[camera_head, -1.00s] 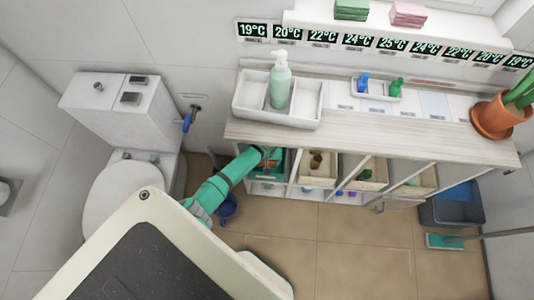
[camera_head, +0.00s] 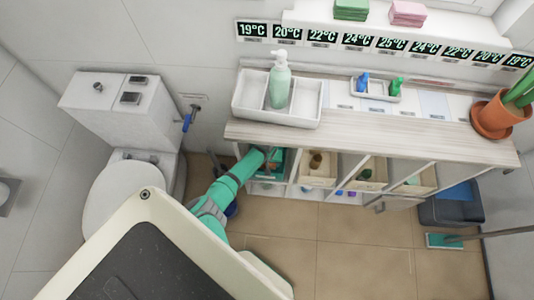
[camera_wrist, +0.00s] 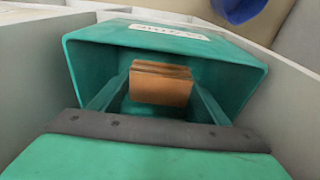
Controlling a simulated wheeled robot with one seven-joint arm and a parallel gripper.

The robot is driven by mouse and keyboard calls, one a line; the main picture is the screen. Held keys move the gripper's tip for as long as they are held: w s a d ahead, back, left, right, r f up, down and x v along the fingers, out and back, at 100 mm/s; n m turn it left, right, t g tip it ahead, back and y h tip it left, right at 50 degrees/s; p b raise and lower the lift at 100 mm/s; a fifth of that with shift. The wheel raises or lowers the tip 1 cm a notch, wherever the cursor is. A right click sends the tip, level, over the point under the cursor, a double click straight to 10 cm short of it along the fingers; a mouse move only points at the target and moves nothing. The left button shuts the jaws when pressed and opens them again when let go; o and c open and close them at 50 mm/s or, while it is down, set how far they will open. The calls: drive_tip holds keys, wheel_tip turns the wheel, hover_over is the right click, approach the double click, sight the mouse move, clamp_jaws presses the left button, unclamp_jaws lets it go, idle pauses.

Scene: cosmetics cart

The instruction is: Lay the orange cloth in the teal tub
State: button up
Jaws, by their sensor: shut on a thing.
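The teal tub (camera_wrist: 85,65) fills the middle of the wrist view, with a white label on its rim. In the head view the tub (camera_head: 277,168) sits in the leftmost bay of the cart, partly hidden by my arm. The orange cloth (camera_wrist: 160,83) is a folded, brownish-orange bundle. My gripper (camera_wrist: 160,92) is shut on it, one finger on each side. The fingers and cloth are within the tub's opening; I cannot tell whether the cloth touches the bottom. The gripper (camera_head: 268,160) is mostly hidden in the head view.
White bay walls stand close on both sides of the tub. Cream bins (camera_head: 318,168) fill the bays to the right. The cart top (camera_head: 370,130) overhangs them, bearing a white divided tray (camera_head: 250,95) with a soap bottle (camera_head: 280,82). A toilet (camera_head: 125,190) stands left. A blue bucket (camera_wrist: 238,10) is near.

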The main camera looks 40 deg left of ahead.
drive_tip(key=shift+f, duration=0.4)
drive_tip(key=o, duration=1.1)
drive_tip(key=shift+r, duration=0.15)
drive_tip(key=r, duration=0.7)
drive_tip(key=shift+s+d+r, duration=0.15)
drive_tip(key=shift+s, duration=0.25)
drive_tip(key=shift+s+d+r, duration=0.1)
drive_tip(key=shift+r, duration=0.45)
drive_tip(key=shift+f, duration=0.1)
